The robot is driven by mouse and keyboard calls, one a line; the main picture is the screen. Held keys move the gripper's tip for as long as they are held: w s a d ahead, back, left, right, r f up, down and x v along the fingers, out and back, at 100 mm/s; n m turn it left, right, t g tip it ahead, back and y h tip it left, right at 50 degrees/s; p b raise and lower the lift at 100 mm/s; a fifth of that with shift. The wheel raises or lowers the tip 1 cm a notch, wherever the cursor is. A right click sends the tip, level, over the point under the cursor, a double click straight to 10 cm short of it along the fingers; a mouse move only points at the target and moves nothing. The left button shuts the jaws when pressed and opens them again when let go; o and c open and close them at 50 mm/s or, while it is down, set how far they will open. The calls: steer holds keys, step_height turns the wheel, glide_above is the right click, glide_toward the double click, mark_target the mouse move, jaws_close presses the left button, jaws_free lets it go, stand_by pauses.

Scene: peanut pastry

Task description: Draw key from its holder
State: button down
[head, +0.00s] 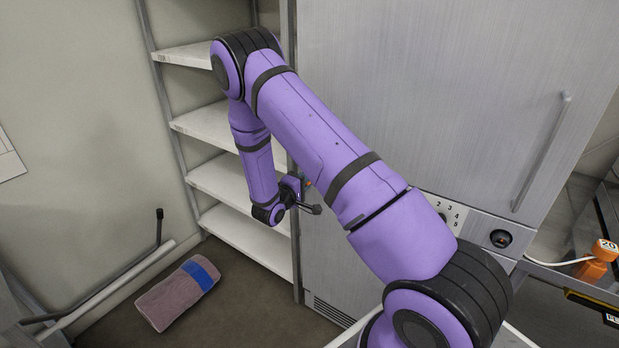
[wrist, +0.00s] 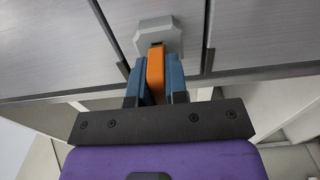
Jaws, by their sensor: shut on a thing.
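In the wrist view, the orange key (wrist: 156,78) stands between the two blue fingers of my gripper (wrist: 155,64), which are shut on it. The pale grey holder (wrist: 157,32) is fixed to a grey panel just beyond the fingertips. The key's far end meets the holder's lower edge, at a small dark slot. I cannot tell how deep it sits in it. In the head view, my arm covers most of the gripper and holder; only a small patch of colour shows near the cabinet's left edge.
A tall grey cabinet (head: 400,90) with a long handle (head: 541,150) fills the right. White shelves (head: 215,125) stand to its left. A folded mauve and blue cloth (head: 178,293) lies on the floor.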

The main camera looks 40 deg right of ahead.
steer(key=shift+s+a, duration=0.1)
steer(key=shift+a, duration=0.2)
steer(key=shift+v, duration=1.4)
